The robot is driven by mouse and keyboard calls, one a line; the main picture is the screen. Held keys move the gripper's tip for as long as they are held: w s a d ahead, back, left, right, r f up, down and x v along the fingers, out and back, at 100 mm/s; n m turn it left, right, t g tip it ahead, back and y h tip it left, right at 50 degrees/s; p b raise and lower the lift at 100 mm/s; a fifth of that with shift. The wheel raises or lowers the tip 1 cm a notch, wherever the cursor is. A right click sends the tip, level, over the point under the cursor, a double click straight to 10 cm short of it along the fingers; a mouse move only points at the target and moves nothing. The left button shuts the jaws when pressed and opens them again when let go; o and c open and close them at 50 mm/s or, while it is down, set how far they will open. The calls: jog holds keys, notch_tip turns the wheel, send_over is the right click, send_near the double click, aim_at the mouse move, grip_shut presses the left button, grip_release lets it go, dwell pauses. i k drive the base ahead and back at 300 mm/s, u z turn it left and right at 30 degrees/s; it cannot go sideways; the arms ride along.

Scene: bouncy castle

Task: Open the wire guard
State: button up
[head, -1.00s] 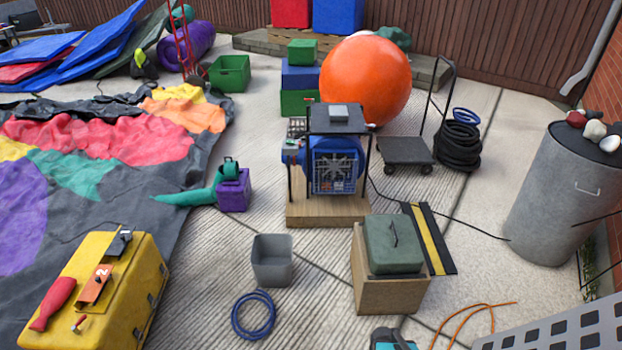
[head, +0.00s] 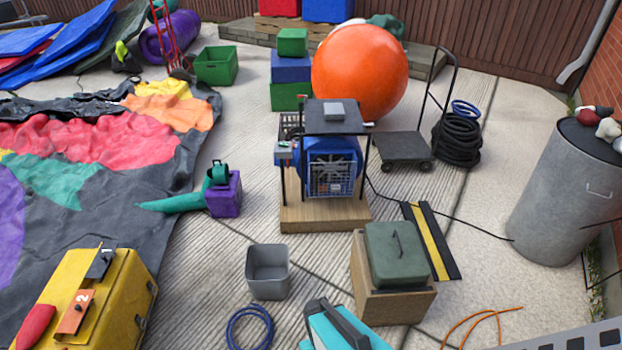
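The wire guard (head: 331,180) is a pale metal grid on the front of the blue blower (head: 312,158). It appears to lie flat over the fan opening, closed; its hinge and catch are too small to tell. The blower stands in a black frame on a wooden base (head: 325,217), under a dark top plate (head: 334,117). A teal and black part, likely of my arm, shows at the bottom centre, well in front of the blower. No gripper fingers are visible.
A grey bin (head: 267,271) and a wooden crate with a green case (head: 393,255) stand in front of the blower, with a gap between them. A cable (head: 480,226) and a yellow-black ramp (head: 430,240) lie to the right. A purple box (head: 224,195) stands left.

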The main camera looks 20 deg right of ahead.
aim_at(333, 183)
jog(key=z, duration=0.15)
jog(key=i, duration=1)
jog(key=z, duration=0.35)
